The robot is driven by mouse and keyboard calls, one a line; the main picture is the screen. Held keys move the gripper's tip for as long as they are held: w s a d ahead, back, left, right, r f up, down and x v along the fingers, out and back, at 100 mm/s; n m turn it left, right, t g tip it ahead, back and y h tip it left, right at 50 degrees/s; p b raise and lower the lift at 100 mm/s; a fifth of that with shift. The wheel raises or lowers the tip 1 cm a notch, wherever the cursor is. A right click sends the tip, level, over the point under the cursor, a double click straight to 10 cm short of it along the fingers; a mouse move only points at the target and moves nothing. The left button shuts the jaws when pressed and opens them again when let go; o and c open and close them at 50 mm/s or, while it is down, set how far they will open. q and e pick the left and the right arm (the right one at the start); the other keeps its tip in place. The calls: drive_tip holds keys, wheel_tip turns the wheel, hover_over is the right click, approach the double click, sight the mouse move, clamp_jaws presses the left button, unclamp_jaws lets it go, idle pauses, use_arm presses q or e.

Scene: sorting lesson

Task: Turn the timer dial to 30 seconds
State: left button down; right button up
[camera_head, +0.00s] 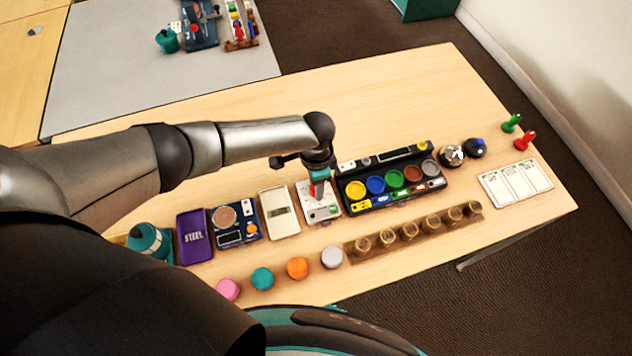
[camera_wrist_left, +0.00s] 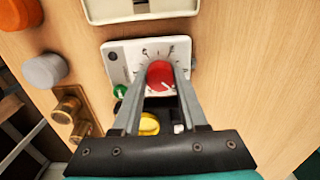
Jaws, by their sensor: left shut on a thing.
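The timer is a white box (camera_head: 328,214) with a marked scale, standing on the table in a row of devices. In the left wrist view its white face (camera_wrist_left: 122,58) carries a round red dial (camera_wrist_left: 160,74), a green button (camera_wrist_left: 120,91) and a dark spot. My left gripper (camera_head: 318,187) reaches down over the timer from above. In the left wrist view its two fingers (camera_wrist_left: 163,80) stand on either side of the red dial and are shut on it. The scale's numbers are too small to read, and part of the dial is hidden by the fingers. My right gripper is not in view.
A black tray with coloured discs (camera_head: 440,184) stands close right of the timer, a cream box (camera_head: 279,212) close left. A wooden rack with several brass cups (camera_head: 421,230) and loose coloured discs (camera_head: 297,268) lie in front. The table behind is mostly clear.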

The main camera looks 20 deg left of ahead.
use_arm(q)
drive_tip(key=m, duration=0.3)
drive_tip(key=shift+m, duration=0.4)
drive_tip(key=m, duration=0.3)
drive_tip(key=shift+m, duration=0.3)
drive_tip(key=m, duration=0.6)
drive_tip(key=shift+b, duration=0.35)
drive_tip(key=m+b, duration=0.1)
drive_tip(key=m, duration=0.5)
drive_tip(key=shift+m, duration=0.4)
drive_tip(key=m+b, duration=0.1)
drive_tip(key=m, duration=0.5)
drive_tip(key=shift+m, duration=0.3)
drive_tip(key=shift+c, duration=2.2)
unclamp_jaws()
drive_tip(key=shift+r, duration=0.15)
